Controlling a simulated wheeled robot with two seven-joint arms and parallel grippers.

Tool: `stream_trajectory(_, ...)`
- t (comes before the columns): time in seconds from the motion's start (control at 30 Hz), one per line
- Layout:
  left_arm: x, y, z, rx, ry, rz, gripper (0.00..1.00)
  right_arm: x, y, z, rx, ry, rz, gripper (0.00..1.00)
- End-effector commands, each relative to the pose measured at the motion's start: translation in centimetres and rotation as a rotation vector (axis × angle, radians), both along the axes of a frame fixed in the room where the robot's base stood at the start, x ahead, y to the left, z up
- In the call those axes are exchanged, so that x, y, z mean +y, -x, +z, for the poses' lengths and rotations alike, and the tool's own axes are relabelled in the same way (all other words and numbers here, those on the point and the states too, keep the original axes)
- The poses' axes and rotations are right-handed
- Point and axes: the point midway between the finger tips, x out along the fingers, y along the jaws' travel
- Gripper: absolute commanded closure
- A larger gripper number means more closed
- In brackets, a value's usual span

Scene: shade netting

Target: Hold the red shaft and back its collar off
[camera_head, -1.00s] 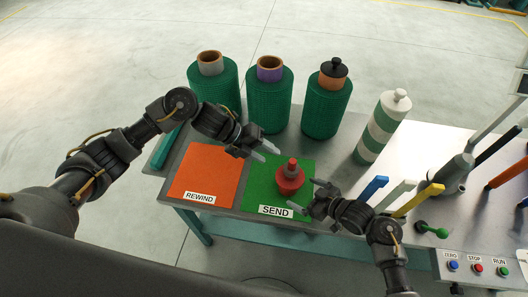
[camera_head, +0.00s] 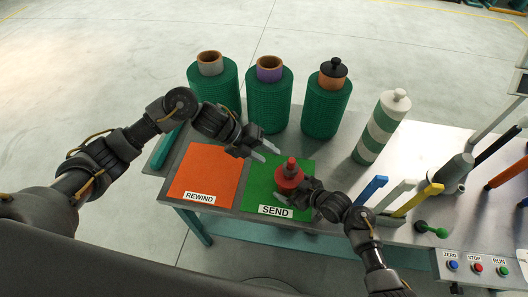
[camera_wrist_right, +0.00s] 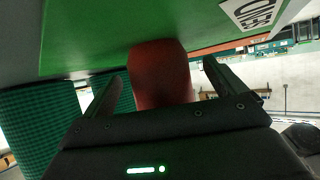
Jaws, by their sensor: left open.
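The red shaft (camera_head: 291,162) stands upright on the green SEND mat (camera_head: 259,184), with a wide red collar (camera_head: 287,183) around its lower part. My left gripper (camera_head: 268,152) is open and empty, just left of the shaft and apart from it. My right gripper (camera_head: 299,190) is at the collar's near right side, partly covering it. In the right wrist view a red part (camera_wrist_right: 160,75) sits between the two spread fingers of my right gripper (camera_wrist_right: 163,90), with a gap on each side. I cannot tell there where collar and shaft meet.
An orange REWIND mat (camera_head: 205,172) lies left of the green one. Several green netting rolls (camera_head: 268,103) stand behind, and a green-and-white striped roll (camera_head: 380,130) stands back right. Blue, white and yellow levers (camera_head: 418,200) and a button panel (camera_head: 477,267) are to the right.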

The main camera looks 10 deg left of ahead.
Motion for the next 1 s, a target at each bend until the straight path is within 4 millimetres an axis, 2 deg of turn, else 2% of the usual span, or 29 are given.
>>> stream_trajectory(0.07,0.01,0.0,-0.04,0.0,0.0,0.0,0.55,0.05,0.15,-0.21,0.004,0.002,0.001,0.16)
stream_trajectory(0.5,0.0,0.01,-0.06,0.0,0.0,0.0,0.55,0.04,0.23,-0.29,0.007,0.003,0.001,0.73)
stream_trajectory(1.0,-0.03,0.0,-0.06,0.001,0.0,-0.001,0.55,0.02,0.3,-0.36,0.008,0.003,0.002,0.74)
